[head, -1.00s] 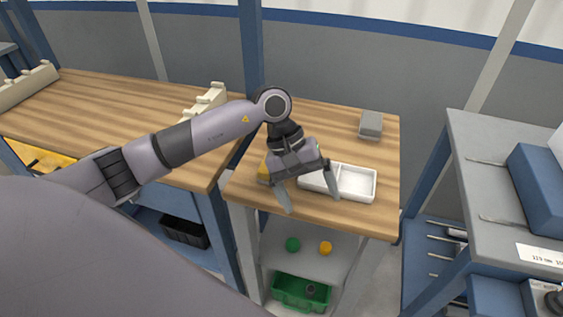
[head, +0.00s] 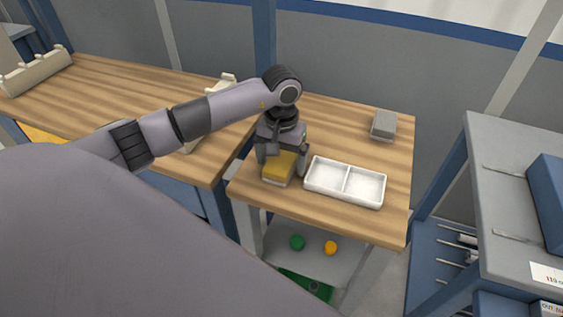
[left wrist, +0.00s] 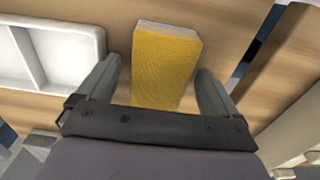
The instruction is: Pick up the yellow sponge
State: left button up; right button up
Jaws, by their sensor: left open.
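The yellow sponge (head: 279,167) lies on the small wooden table, left of the white two-part tray (head: 345,182). My left gripper (head: 282,165) is directly over the sponge, pointing down, with its fingers open. In the left wrist view the sponge (left wrist: 166,65) shows between the two finger tips (left wrist: 160,85), with a gap on each side. The gripper hides part of the sponge in the head view. My right gripper is not in view.
A grey block (head: 383,125) sits at the table's back right. The tray is close on the gripper's right. A grey cabinet (head: 490,190) stands to the right.

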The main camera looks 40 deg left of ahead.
aim_at(281, 159)
pick_arm(q)
jog(key=shift+f, duration=0.35)
jog(key=c, duration=1)
jog(key=shift+r, duration=0.15)
jog(key=shift+c, duration=0.2)
notch_tip(281, 159, up, 20)
